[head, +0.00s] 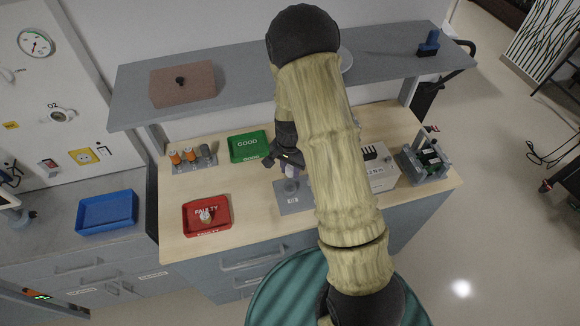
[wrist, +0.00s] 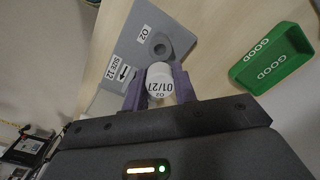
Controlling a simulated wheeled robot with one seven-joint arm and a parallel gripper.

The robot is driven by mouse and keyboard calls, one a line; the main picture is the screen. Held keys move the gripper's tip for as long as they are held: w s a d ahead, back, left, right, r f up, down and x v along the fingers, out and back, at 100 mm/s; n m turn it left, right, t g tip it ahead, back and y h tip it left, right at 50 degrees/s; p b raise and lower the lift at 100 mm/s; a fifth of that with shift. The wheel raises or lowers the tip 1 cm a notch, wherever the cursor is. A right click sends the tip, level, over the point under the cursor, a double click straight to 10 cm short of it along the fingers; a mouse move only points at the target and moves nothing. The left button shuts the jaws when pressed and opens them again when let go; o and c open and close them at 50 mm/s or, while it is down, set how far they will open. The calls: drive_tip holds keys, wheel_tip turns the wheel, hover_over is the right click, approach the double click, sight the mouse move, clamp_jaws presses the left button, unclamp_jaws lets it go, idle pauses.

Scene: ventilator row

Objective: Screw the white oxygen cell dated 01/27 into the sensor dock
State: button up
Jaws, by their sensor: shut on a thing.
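My gripper (wrist: 160,92) is shut on the white oxygen cell (wrist: 159,78), whose label reads O2 01/27 in the wrist view. The purple fingers grip it from both sides. The sensor dock (wrist: 143,45) is a grey plate marked O2 and SIZE 12, with a round grey socket (wrist: 159,45). In the wrist view the cell appears just below the socket; I cannot tell how far apart they are. In the head view the dock (head: 293,208) lies on the wooden bench, and my gripper (head: 287,170) is above it, partly hidden by my arm.
A red FAULTY tray (head: 190,226) with a small white item (head: 206,215) in it is at left. A green GOOD tray (head: 249,146) is behind. A rack with orange and grey cylinders (head: 190,155) stands back left. A grey shelf (head: 240,85) overhangs the bench (head: 255,220).

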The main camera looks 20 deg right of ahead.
drive_tip(key=shift+f+b, duration=1.75)
drive_tip(key=shift+f, duration=0.65)
drive_tip(key=shift+a+f+b, duration=0.1)
drive_tip(key=shift+f+b, duration=0.25)
drive_tip(key=shift+f, duration=0.25)
drive_tip(key=shift+s, duration=0.15)
drive_tip(key=shift+f, duration=0.25)
drive_tip(key=shift+f+b, duration=0.25)
drive_tip(key=shift+b, duration=0.15)
idle(0.5)
drive_tip(key=o, duration=0.8)
drive_tip(key=shift+o, duration=0.2)
drive_tip(key=shift+r, duration=0.1)
